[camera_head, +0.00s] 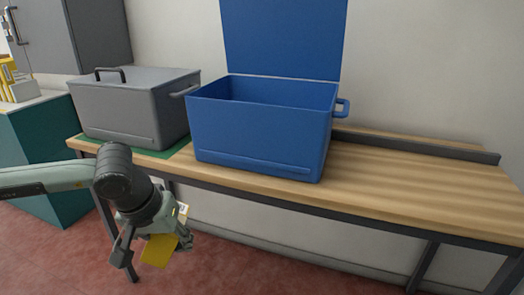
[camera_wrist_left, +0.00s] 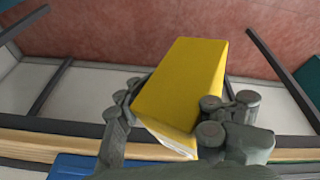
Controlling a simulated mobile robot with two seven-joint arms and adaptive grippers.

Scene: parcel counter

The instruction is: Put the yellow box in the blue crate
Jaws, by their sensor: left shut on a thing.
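The yellow box (camera_head: 160,250) is in my left gripper (camera_head: 150,240), in front of and below the table's front edge in the head view. In the left wrist view the yellow box (camera_wrist_left: 182,88) sits between the fingers of the left gripper (camera_wrist_left: 170,115), which is shut on it. The blue crate (camera_head: 258,135) stands on the table with its lid (camera_head: 283,38) raised at the back. Its inside floor is hidden by the front wall. In the wrist view a blue strip (camera_wrist_left: 75,166) shows at the bottom edge. My right gripper is not in view.
A grey lidded crate (camera_head: 135,105) stands closed on a green mat (camera_head: 172,150), left of the blue crate. The wooden table (camera_head: 420,185) is clear at right, with a dark rail (camera_head: 420,146) behind. A teal cabinet (camera_head: 35,155) with yellow items stands at left.

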